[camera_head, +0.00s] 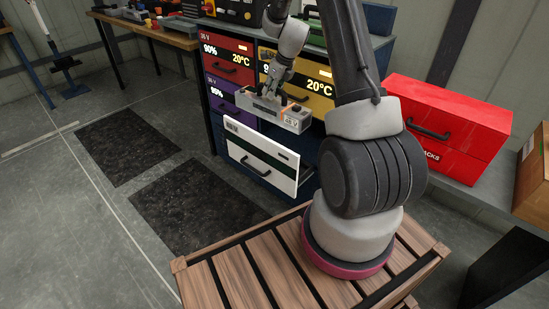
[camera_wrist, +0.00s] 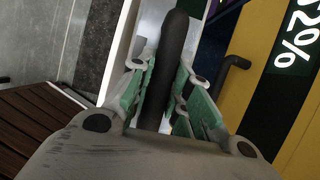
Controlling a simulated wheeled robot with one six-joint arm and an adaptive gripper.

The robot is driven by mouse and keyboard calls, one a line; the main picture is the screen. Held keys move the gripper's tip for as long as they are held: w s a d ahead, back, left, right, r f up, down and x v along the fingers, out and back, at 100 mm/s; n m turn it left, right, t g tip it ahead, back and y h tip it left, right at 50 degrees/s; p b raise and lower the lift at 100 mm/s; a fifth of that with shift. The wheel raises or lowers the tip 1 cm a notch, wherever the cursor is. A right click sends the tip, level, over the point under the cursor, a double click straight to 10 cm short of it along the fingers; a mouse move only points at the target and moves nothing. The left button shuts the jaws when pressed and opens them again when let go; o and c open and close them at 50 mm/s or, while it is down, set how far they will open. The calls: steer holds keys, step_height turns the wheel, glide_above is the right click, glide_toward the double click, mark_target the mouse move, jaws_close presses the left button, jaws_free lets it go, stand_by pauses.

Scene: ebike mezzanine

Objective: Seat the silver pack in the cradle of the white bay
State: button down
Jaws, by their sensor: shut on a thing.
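The silver pack (camera_head: 268,111) is a grey box with orange marks and a label at its right end. In the head view it hangs above the white bay (camera_head: 281,181), a drawer pulled out with a black handle on its white front. My gripper (camera_head: 269,96) is over the pack and shut on its handle. In the wrist view, the green-padded fingers of my gripper (camera_wrist: 158,95) stand on both sides of the dark bar-shaped handle (camera_wrist: 168,55). The cradle inside the bay is hidden behind the drawer front and the pack. I see a gap between pack and drawer front.
A red drawer (camera_head: 229,66), a purple one (camera_head: 221,96) and a yellow one (camera_head: 312,91) are closed around the bay. A red case (camera_head: 450,112) stands at right. A slatted wooden surface (camera_head: 238,277) is in front. Dark mats (camera_head: 124,146) lie on open floor at left.

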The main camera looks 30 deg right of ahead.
step_height(320, 180, down, 24)
steer(key=d, duration=0.1)
steer(key=shift+d+r+m, duration=0.15)
steer(key=shift+r+m, duration=0.05)
steer(key=shift+m, duration=0.1)
steer(key=shift+w, duration=0.1)
stand_by(0.3)
steer(key=c, duration=1.7)
jaws_free()
steer(key=shift+f, duration=0.2)
steer(key=o, duration=0.4)
steer(key=shift+s, duration=0.2)
steer(key=shift+r, duration=0.1)
